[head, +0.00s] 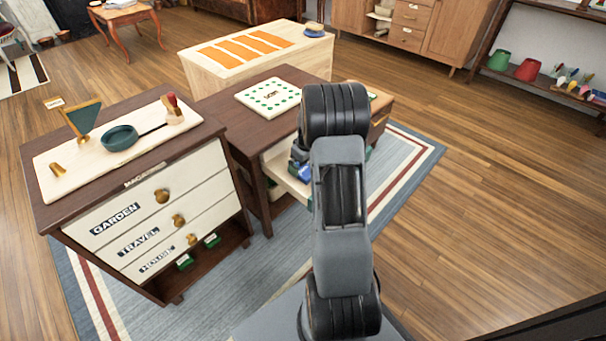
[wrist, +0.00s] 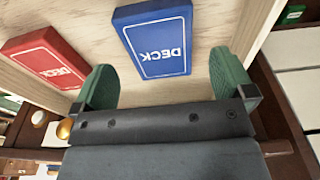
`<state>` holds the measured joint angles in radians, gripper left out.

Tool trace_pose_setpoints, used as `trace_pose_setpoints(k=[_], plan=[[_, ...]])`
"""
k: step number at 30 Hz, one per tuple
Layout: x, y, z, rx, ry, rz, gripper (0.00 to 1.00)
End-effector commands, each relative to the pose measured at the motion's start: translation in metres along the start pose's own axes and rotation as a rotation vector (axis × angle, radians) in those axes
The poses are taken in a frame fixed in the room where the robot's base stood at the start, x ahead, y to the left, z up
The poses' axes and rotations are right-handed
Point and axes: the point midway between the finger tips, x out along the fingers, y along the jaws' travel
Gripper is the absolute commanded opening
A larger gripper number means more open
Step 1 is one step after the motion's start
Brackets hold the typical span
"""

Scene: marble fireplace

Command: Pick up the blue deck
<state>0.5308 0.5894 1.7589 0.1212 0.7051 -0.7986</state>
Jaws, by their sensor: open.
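The blue deck (wrist: 154,30), a flat box with a white outline and the word DECK, lies on a pale wooden surface in the wrist view. My gripper (wrist: 162,66) is open, with one green finger on each side of the deck's near end. I cannot tell whether the fingers touch it. A red deck (wrist: 45,57) lies to the left, outside the left finger. In the head view my arm hides most of the gripper and the decks, over a pale open drawer (head: 286,178) under the dark table.
A dark table (head: 215,108) bears a white board (head: 268,98) with green dots. Left of it stands a cabinet (head: 55,212) with drawers labelled GARDEN, TRAVEL and HOUSE. A pale wooden chest (head: 290,68) stands behind. Bare floor (head: 490,190) lies to the right.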

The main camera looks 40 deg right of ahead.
Motion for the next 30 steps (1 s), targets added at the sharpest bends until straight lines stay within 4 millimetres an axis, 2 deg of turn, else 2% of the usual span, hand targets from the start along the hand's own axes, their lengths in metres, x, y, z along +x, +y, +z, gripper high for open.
trace_pose_setpoints(k=[1,6,13,30], plan=[[0.013,-0.001,0.000,0.000,-0.002,-0.002,1.00],[0.030,-0.001,0.000,0.000,-0.001,-0.001,1.00],[0.030,0.000,-0.001,0.000,0.000,0.000,1.00],[0.030,0.000,-0.001,0.000,0.000,0.000,0.46]])
